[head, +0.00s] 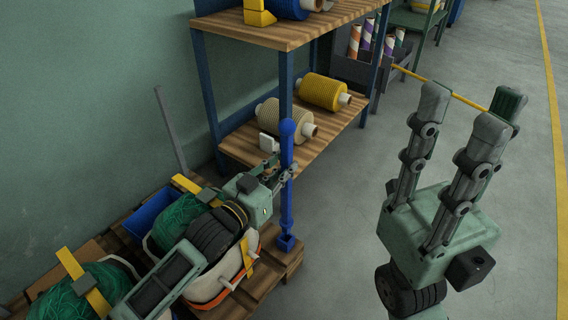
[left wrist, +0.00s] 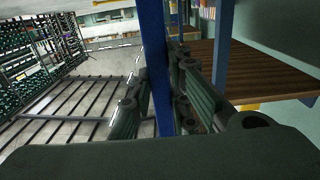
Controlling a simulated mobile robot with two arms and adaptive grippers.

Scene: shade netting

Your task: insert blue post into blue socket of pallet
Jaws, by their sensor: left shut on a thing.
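The blue post (head: 286,205) stands upright, with a rounded knob at its top. My left gripper (head: 284,174) is shut on its upper half. In the left wrist view the blue post (left wrist: 155,65) runs between the fingers of my left gripper (left wrist: 160,100). My right gripper (head: 465,110) is open and empty, high over the floor at the right.
Green net bundles (head: 90,290) with yellow straps and a blue bin (head: 150,214) crowd the pallet's left part. A shelf rack with a blue upright (head: 207,85) and yellow and beige spools (head: 325,91) stands behind the post. The grey floor at the right is clear.

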